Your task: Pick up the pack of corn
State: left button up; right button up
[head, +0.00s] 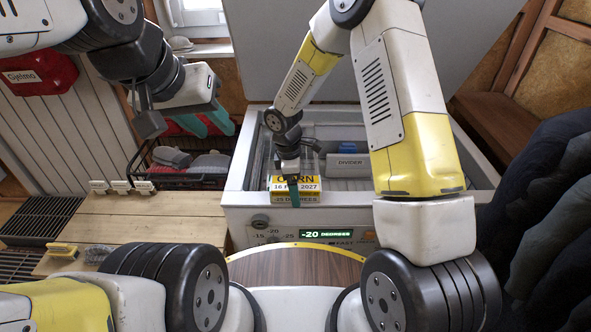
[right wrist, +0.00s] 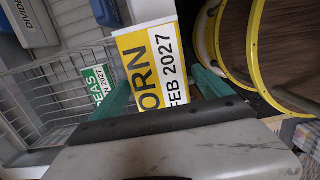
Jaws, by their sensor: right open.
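The pack of corn (head: 309,184) is yellow and white with a printed date, and stands at the front wall of the open freezer. In the right wrist view the corn pack (right wrist: 155,62) shows between the two teal fingers. My right gripper (head: 294,192) is open and reaches down over the pack, hiding part of it. One finger shows on each side of the pack; I cannot tell whether they touch it.
The freezer (head: 235,205) holds a blue-and-grey divider (head: 348,164) and a wire basket (right wrist: 50,75). A green-and-white peas pack (right wrist: 96,82) lies beside the corn. A wooden bench (head: 150,217) stands left; dark coats (head: 555,200) hang right.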

jog(key=c, duration=1.9)
grip_shut()
jog(key=shift+r, duration=0.2)
